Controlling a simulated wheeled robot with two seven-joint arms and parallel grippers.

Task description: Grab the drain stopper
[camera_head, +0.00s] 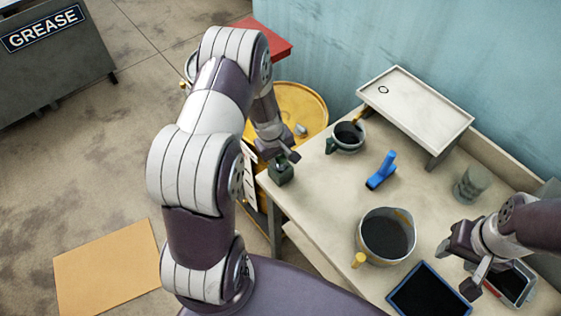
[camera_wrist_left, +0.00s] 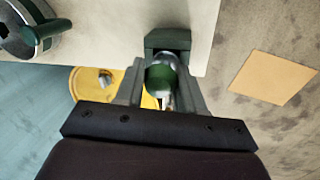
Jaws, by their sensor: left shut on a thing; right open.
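The drain stopper looks to be the small dark green piece (camera_head: 281,174) at the left end of the workbench. In the left wrist view it shows as a square green block (camera_wrist_left: 168,39) with a round shiny green knob (camera_wrist_left: 163,78). My left gripper (camera_head: 281,158) is shut on the knob, with one finger on each side. Whether the block touches the bench edge is hard to tell. My right gripper (camera_head: 458,268) is open and empty over the bench's right side.
A yellow drum (camera_head: 318,100) with a small silver piece (camera_head: 301,130) on top stands beyond the bench's left end. On the bench are a green-handled jug (camera_head: 347,143), a blue tool (camera_head: 381,172), a large dark-filled jug (camera_head: 372,219), a glass (camera_head: 470,183), a raised tray (camera_head: 447,121) and a blue-edged tablet (camera_head: 428,294).

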